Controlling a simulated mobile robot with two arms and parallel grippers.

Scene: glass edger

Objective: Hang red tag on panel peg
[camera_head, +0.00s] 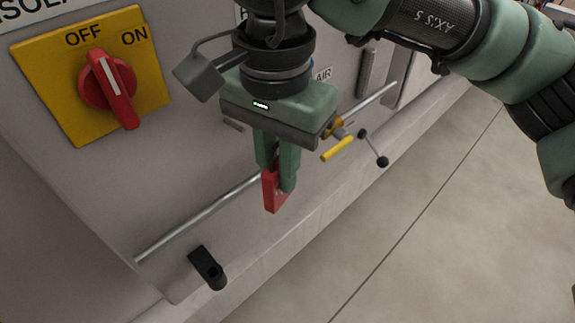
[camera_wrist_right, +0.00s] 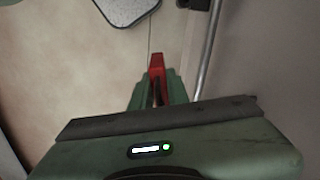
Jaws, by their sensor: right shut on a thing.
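My right gripper (camera_head: 277,180) points down in front of the grey machine panel (camera_head: 190,150). Its fingers are shut on the red tag (camera_head: 274,198), whose lower part sticks out below the fingertips. In the right wrist view the red tag (camera_wrist_right: 157,64) shows between the fingers (camera_wrist_right: 158,88). A black peg-like part (camera_head: 208,268) stands out from the panel's lower edge, below and left of the tag and apart from it. I cannot tell whether it is the task's peg. My left gripper is not in view.
A silver rail (camera_head: 200,217) runs along the panel behind the gripper. A yellow valve handle (camera_head: 338,149) and a black-knobbed lever (camera_head: 374,148) are right of the gripper. A red OFF/ON switch (camera_head: 108,82) sits on a yellow plate (camera_head: 55,65). The floor (camera_head: 430,200) at right is clear.

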